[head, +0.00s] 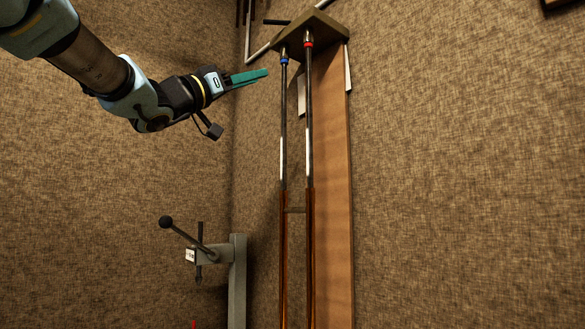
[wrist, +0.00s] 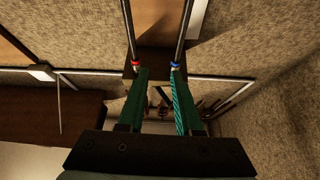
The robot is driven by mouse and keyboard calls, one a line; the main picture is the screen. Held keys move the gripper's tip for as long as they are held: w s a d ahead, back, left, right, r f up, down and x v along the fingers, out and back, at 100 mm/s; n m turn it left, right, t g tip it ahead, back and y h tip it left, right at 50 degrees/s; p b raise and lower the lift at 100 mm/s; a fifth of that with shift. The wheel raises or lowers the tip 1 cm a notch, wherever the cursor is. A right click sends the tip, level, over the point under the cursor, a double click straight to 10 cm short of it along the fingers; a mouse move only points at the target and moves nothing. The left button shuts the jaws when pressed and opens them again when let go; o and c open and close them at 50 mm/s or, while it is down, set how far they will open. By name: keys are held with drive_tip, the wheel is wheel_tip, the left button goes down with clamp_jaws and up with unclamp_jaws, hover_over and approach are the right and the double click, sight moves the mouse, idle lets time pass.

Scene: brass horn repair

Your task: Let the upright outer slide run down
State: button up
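The upright slide hangs from a dark bracket (head: 311,32) in the head view. Its two thin inner tubes (head: 283,110) have a blue collar (head: 284,61) on the left and a red collar (head: 308,44) on the right. The copper-brown outer slide (head: 310,245) covers their lower part, with a crossbar (head: 296,210) near its top; its lower end is out of frame. My gripper (head: 266,73) is left of the tubes, just below collar height. In the wrist view its green fingers (wrist: 158,72) are apart with nothing between them; both collars show beyond the tips.
A wooden board (head: 334,180) stands upright behind the tubes. A grey stand (head: 237,270) with a black-knobbed lever (head: 166,222) is at lower left. Fabric-like walls enclose the corner. In the wrist view a metal rail (wrist: 235,97) and a dark brown surface (wrist: 45,112) show.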

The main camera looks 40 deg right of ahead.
drive_tip(key=shift+o, duration=0.7)
drive_tip(key=w+d+f+m+g+y+b, duration=0.2)
drive_tip(key=d+f+m+g, duration=0.1)
drive_tip(key=f+m, duration=0.7)
wheel_tip(320, 180, down, 3)
drive_tip(key=shift+d+f+b, duration=0.1)
drive_tip(key=shift+d+b, duration=0.15)
drive_tip(key=shift+b, duration=0.1)
drive_tip(key=m+g+y+b, duration=0.3)
drive_tip(key=m+g+y, duration=0.1)
drive_tip(key=m, duration=0.8)
approach(294, 210)
drive_tip(key=d, duration=0.3)
drive_tip(key=shift+m, duration=0.5)
drive_tip(key=p+x, duration=0.1)
drive_tip(key=x, duration=0.2)
drive_tip(key=p+x, duration=0.1)
drive_tip(key=x, duration=0.2)
drive_tip(key=s+p+x, duration=0.1)
drive_tip(key=p+x, duration=0.1)
drive_tip(key=x, duration=0.1)
drive_tip(key=shift+s+r, duration=0.15)
drive_tip(key=shift+r, duration=0.2)
drive_tip(key=shift+s+d, duration=0.3)
drive_tip(key=shift+d, duration=0.3)
clamp_jaws()
